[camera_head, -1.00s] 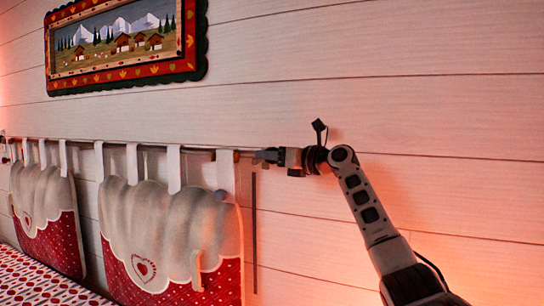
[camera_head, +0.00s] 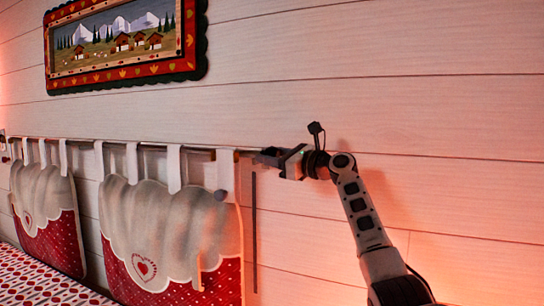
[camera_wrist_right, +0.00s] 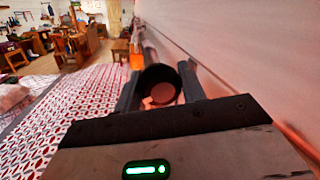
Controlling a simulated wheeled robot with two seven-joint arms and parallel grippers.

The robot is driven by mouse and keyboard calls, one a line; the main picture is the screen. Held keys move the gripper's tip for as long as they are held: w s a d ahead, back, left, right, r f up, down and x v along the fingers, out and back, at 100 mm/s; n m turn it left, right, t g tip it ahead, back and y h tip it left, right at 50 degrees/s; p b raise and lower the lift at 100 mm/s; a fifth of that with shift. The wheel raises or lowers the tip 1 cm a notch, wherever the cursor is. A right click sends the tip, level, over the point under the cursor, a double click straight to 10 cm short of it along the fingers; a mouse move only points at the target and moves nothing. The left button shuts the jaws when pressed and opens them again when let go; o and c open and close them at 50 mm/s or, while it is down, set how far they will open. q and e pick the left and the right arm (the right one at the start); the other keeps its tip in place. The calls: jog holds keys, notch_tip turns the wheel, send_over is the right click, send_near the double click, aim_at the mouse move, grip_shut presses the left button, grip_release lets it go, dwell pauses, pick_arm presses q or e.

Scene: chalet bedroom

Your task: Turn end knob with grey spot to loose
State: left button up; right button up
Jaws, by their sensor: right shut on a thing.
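The end knob (camera_wrist_right: 162,88) sits at the end of the rod, between the fingers of my right gripper (camera_wrist_right: 160,92) in the right wrist view. It shows as a dark round rim with a dull reddish end face. I cannot make out a grey spot on it. In the head view my right gripper (camera_head: 264,157) meets the right end of the rod (camera_head: 205,151) from the right and is shut on the knob, which its fingers mostly hide. My left gripper is in neither view.
Two red and cream cushions (camera_head: 172,228) hang from the rod by fabric loops against the white plank wall (camera_head: 370,90). A framed mountain picture (camera_head: 125,42) hangs above. A red-patterned bed (camera_head: 40,278) lies below. The wall right of my arm is clear.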

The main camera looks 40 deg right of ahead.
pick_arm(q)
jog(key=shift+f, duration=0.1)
pick_arm(e)
jog(key=shift+f+n, duration=0.1)
jog(key=shift+n, duration=0.8)
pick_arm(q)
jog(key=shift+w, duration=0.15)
pick_arm(e)
jog(key=shift+a, duration=0.1)
jog(key=o, duration=1)
jog(key=shift+c, duration=0.2)
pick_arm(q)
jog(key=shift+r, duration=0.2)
pick_arm(e)
jog(key=shift+s, duration=0.3)
pick_arm(q)
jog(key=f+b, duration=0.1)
jog(key=b, duration=0.1)
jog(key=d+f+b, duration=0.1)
jog(key=b, duration=0.2)
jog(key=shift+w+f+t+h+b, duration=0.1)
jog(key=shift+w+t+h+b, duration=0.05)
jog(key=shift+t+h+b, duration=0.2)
pick_arm(e)
jog(key=v, duration=1.5)
jog(key=shift+s+d+f, duration=0.15)
jog(key=shift+d, duration=0.1)
